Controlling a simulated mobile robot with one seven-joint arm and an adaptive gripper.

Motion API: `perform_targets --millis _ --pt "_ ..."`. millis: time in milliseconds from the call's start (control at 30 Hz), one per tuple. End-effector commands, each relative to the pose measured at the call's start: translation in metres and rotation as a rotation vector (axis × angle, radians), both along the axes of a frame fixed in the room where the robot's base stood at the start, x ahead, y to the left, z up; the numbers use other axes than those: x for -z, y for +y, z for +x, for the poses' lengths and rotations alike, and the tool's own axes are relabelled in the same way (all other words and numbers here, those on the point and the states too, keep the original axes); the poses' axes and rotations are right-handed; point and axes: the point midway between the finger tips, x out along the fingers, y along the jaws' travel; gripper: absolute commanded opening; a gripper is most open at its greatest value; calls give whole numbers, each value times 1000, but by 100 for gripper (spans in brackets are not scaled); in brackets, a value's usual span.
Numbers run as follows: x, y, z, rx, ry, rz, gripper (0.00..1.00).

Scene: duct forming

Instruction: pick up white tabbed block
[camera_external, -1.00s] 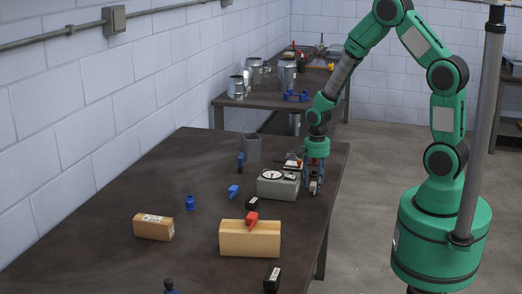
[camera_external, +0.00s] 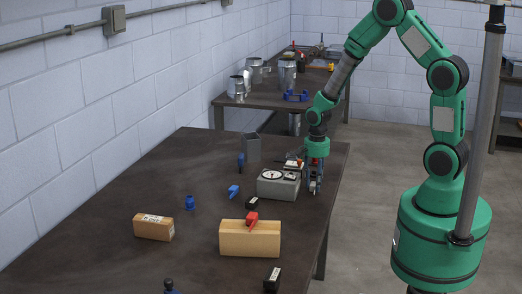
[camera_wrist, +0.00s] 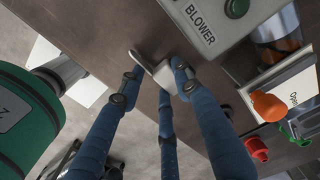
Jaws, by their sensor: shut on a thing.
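The white tabbed block (camera_wrist: 163,75) shows in the wrist view as a small pale piece with a thin tab pointing up and left. My gripper (camera_wrist: 156,82) has blue jointed fingers and is shut on it, with fingertips at its left and right sides. A third finger comes up from below. In the external view my gripper (camera_external: 315,185) points down at the right edge of the dark table (camera_external: 110,215), just right of the grey box. The block cannot be made out there. I cannot tell whether it still touches the table.
The grey box (camera_external: 278,185), labelled BLOWER in the wrist view (camera_wrist: 215,22), stands close beside my gripper. A tan block (camera_external: 250,241) with a red piece (camera_external: 252,219) on it stands nearer the front. An orange-topped thing (camera_wrist: 268,106) and a red one (camera_wrist: 257,150) are at right.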

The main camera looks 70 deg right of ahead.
Motion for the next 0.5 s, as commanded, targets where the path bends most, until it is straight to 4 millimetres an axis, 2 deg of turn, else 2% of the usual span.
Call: perform_targets --millis 267,433,500 --pt "-16 0 0 0 -1 0 7" --pt "-41 0 1 0 -3 -1 7" --pt "-38 5 -12 0 0 0 7"
